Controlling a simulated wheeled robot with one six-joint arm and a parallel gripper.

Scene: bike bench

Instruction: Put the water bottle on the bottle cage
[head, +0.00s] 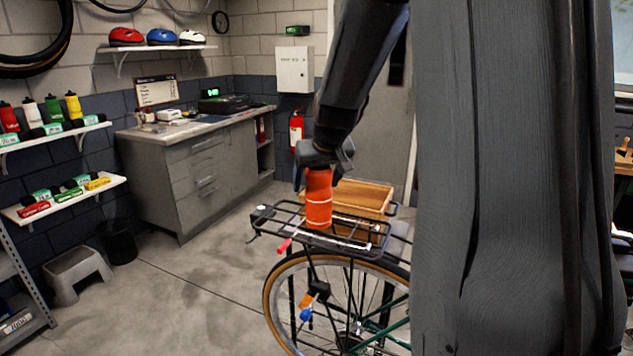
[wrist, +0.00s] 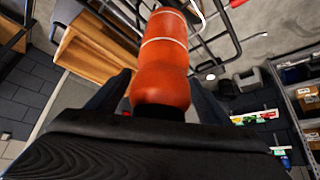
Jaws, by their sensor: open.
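The orange water bottle (head: 319,203) with pale bands stands upright over the black wire rack (head: 278,222) of the bike; whether it rests on the rack is not clear. My gripper (head: 322,160) is at the bottle's top end, pointing down. In the wrist view, the bottle (wrist: 164,60) lies between the two dark fingers of my gripper (wrist: 160,95), which is open around it. I cannot make out a separate bottle cage; the lower bike frame is partly hidden behind my column.
A wooden box (head: 362,196) sits just behind the bottle. The bike wheel (head: 272,312) is below the rack. A grey workbench (head: 200,180), a step stool (head: 77,272) and wall shelves (head: 66,196) stand left.

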